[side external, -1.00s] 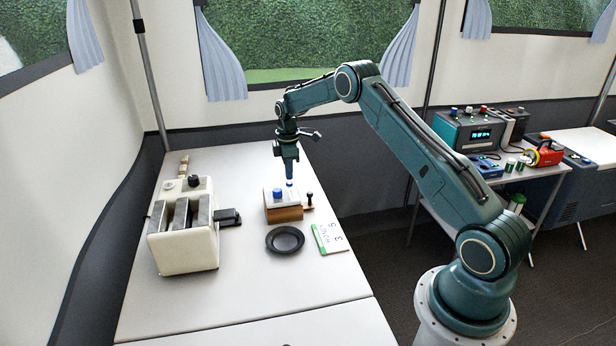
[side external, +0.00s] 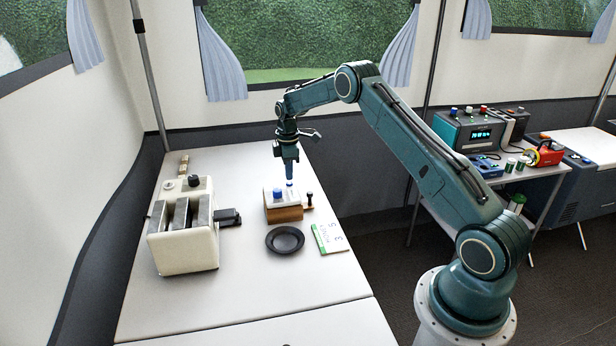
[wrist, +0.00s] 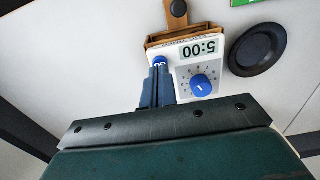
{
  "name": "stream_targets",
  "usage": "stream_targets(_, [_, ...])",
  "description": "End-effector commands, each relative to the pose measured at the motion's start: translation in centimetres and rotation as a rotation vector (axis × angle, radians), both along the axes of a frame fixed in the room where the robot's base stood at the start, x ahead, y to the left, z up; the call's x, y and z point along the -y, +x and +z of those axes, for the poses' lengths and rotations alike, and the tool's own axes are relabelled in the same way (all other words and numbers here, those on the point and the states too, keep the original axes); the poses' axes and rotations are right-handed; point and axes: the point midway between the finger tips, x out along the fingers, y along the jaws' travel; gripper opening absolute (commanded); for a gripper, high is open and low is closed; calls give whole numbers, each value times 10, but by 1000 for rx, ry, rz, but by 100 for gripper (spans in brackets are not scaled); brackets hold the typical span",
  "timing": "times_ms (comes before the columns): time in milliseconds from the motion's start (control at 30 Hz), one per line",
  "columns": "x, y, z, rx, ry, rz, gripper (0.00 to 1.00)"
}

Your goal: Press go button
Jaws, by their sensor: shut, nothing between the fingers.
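The timer (side external: 284,212) is a white-topped box with a brown body on the table. It also shows in the wrist view (wrist: 184,66), with a display reading 5:00 upside down and a blue dial (wrist: 202,86). The go button (wrist: 160,61) is a round blue cap with white lettering beside the display, partly hidden by my fingers. My gripper (side external: 290,179) is shut and empty, pointing down over the button's corner of the timer. In the wrist view its fingertips (wrist: 158,72) overlap the button's edge; I cannot tell whether they touch it.
A cream toaster (side external: 184,246) stands to the left. A dark round plate (side external: 285,240) and a green-and-white card (side external: 328,238) lie in front of the timer. A brown tab with a dark knob (side external: 309,199) sits at the timer's right. The front of the table is clear.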

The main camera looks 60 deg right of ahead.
Motion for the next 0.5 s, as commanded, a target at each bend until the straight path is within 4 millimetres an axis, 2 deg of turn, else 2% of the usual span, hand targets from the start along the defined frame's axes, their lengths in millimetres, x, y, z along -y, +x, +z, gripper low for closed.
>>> stream_targets(500, [0,0,-10,-1,1,0,0])
